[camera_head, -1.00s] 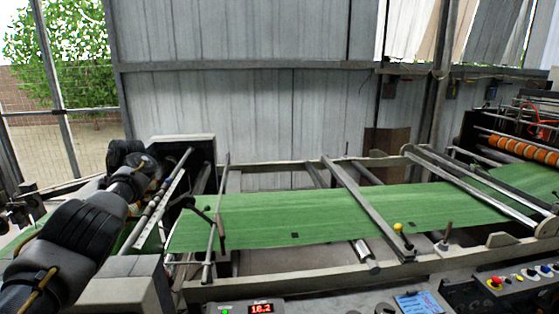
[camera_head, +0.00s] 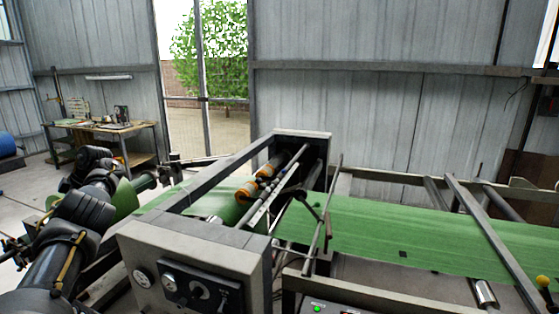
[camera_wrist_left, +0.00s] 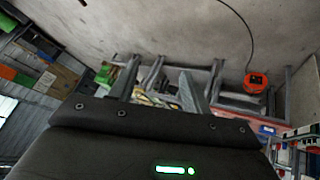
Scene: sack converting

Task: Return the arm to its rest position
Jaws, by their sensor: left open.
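My left arm (camera_head: 80,210) comes in from the lower left in the head view, its dark links bent beside the machine's left end. I cannot make out its fingers clearly there. In the left wrist view my left gripper (camera_wrist_left: 158,88) has its two fingers apart, with nothing visible held between them. Concrete floor and metal frame parts show beyond the fingers. My right arm and gripper are in neither view.
The machine's grey control box (camera_head: 190,270) stands close right of my arm. A green web (camera_head: 430,235) runs right from the rollers. A workbench (camera_head: 105,130) stands at the back left, with open floor before it. An orange-red device (camera_wrist_left: 256,82) with a cable shows in the wrist view.

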